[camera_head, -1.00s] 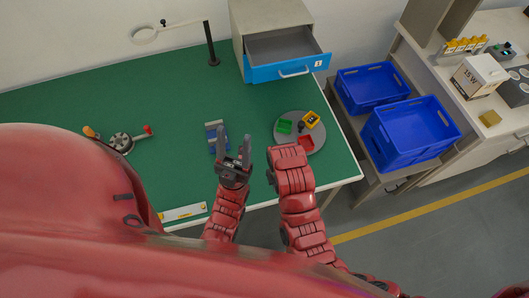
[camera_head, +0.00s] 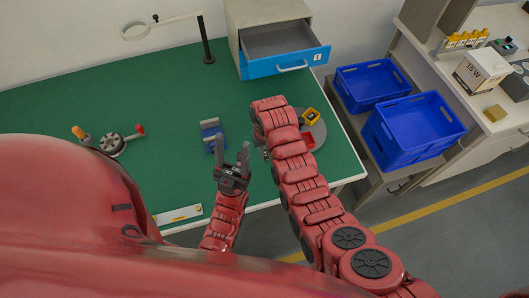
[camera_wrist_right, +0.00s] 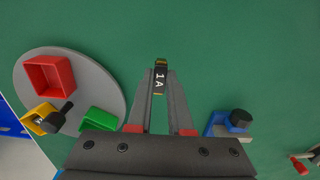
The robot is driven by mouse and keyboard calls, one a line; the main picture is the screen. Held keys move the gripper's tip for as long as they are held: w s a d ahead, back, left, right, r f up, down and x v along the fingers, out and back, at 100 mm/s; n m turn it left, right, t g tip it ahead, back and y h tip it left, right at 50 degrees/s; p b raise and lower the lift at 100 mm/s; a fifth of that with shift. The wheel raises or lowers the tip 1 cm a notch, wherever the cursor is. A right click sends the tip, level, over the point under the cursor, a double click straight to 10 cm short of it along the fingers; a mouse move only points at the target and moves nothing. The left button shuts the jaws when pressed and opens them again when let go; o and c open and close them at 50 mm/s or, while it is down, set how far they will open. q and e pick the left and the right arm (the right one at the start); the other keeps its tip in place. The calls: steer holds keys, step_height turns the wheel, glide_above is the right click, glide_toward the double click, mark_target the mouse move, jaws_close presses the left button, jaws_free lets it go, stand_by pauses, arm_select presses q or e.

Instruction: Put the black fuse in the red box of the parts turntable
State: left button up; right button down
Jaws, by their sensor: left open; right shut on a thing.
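The black fuse (camera_wrist_right: 160,79), marked "1 A" with gold-coloured ends, is between the fingertips of my right gripper (camera_wrist_right: 161,85) in the right wrist view. That gripper is shut on it, over the green table. The grey parts turntable (camera_wrist_right: 98,78) is left of the gripper there, apart from the fuse. Its red box (camera_wrist_right: 49,75) looks empty. In the head view the turntable (camera_head: 320,129) and red box (camera_head: 309,141) are partly covered by my right arm, which also hides the right gripper and fuse. My left gripper (camera_head: 232,155) is open and empty, fingers pointing up.
A blue fixture (camera_wrist_right: 222,127) stands right of the gripper. A drawer cabinet (camera_head: 270,50) is at the back; blue crates (camera_head: 412,130) stand right of the table.

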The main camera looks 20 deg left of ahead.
steer(key=shift+w+a+f, duration=0.1)
steer(key=shift+w+a, duration=0.3)
steer(key=shift+w, duration=0.3)
steer(key=shift+s+f+p, duration=0.1)
steer(key=shift+f+p, duration=0.6)
steer(key=shift+f, duration=1.1)
steer(key=shift+f+b, duration=0.2)
steer(key=shift+b, duration=0.2)
steer(key=c, duration=0.8)
jaws_free()
steer(key=shift+c, duration=0.2)
steer(key=shift+r, duration=0.1)
